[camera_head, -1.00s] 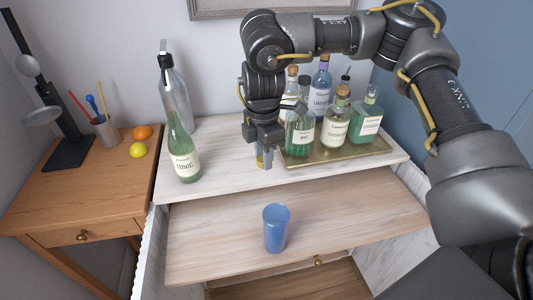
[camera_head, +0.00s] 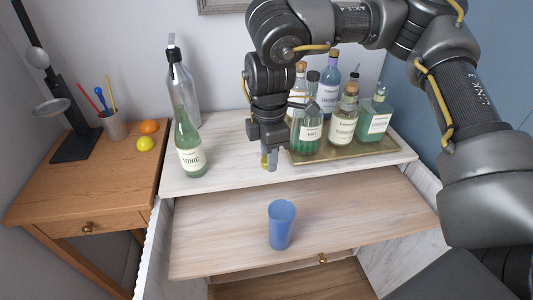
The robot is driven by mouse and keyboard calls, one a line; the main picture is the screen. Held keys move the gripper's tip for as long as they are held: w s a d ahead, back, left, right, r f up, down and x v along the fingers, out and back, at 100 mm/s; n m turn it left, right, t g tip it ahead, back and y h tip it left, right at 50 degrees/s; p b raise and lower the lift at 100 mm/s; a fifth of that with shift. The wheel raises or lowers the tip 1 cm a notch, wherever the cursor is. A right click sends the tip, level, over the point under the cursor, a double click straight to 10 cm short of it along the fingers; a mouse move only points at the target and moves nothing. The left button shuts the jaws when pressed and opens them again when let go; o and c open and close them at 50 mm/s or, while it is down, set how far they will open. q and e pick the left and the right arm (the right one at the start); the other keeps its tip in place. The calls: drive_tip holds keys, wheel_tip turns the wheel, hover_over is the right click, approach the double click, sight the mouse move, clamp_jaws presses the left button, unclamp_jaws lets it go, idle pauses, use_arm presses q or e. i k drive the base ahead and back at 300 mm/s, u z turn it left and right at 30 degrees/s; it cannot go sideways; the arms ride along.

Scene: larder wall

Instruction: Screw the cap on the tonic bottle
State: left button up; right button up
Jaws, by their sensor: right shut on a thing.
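The green tonic bottle (camera_head: 190,160) stands upright on the left part of the white marble top, with no cap visible on its neck. My right gripper (camera_head: 269,161) is low over the front of the marble top, to the right of the bottle and apart from it. It is shut on a small gold-yellow thing (camera_head: 264,161), which looks like the cap and is mostly hidden by the fingers. I cannot tell whether it touches the marble. My left gripper is not in view.
A gold tray (camera_head: 304,158) with several bottles stands right of my gripper. A tall clear bottle (camera_head: 181,88) stands behind the tonic bottle. A blue cup (camera_head: 281,226) stands on the lower wooden board. The marble between tonic bottle and gripper is clear.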

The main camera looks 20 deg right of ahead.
sight(188, 139)
drive_tip(key=u, duration=0.95)
drive_tip(key=k, duration=0.75)
drive_tip(key=z, duration=0.85)
drive_tip(key=i, duration=0.5)
